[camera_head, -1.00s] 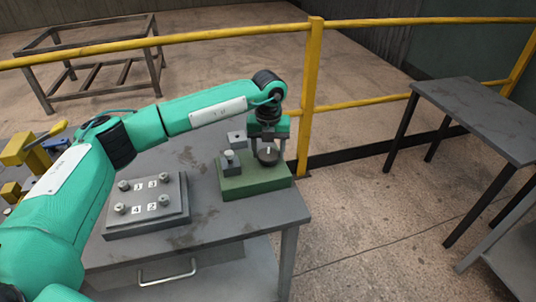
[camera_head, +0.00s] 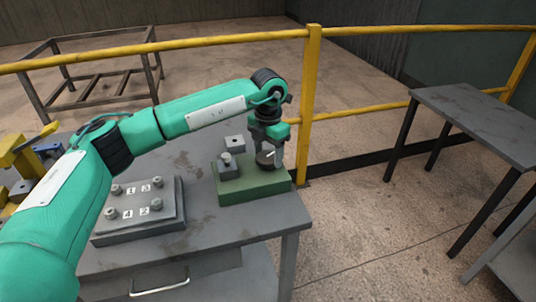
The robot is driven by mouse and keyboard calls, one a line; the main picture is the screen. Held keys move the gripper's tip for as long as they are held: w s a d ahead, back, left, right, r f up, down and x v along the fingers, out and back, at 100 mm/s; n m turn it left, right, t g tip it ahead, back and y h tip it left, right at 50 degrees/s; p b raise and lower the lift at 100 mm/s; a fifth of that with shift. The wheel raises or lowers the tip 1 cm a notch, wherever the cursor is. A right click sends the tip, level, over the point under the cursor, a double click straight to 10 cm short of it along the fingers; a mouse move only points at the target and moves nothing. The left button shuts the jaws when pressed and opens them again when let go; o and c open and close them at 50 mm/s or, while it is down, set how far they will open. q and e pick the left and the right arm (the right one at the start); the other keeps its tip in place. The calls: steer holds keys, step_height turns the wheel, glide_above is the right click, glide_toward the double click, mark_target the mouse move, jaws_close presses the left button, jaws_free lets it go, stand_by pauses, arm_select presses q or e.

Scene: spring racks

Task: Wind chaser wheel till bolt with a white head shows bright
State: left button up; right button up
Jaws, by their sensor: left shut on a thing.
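A green block (camera_head: 250,186) at the right of the grey bench carries a dark round wheel (camera_head: 264,160) with a small white mark on top. My left gripper (camera_head: 271,152) points down at the wheel and is shut on it; the fingers partly cover it. A grey plate (camera_head: 140,225) at the left of the block carries several grey bolts, one of them at the upper right (camera_head: 158,182), beside labels 1, 3, 4 and 2. I cannot make out a bright white bolt head. My right gripper is not in view.
Yellow and blue fixtures (camera_head: 22,155) are at the bench's left. A yellow railing (camera_head: 311,100) runs behind; another table (camera_head: 480,115) stands right.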

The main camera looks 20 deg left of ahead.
mark_target(268, 155)
arm_select(q)
steer(key=shift+m, duration=0.3)
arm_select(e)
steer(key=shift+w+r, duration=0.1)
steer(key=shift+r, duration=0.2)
arm_select(q)
steer(key=o, duration=1)
steer(key=shift+c, duration=0.2)
step_height(268, 155, up, 14)
steer(key=b, duration=0.1)
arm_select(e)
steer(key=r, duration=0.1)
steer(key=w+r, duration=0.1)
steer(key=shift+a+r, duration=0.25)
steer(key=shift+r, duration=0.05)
arm_select(q)
steer(key=shift+f, duration=0.1)
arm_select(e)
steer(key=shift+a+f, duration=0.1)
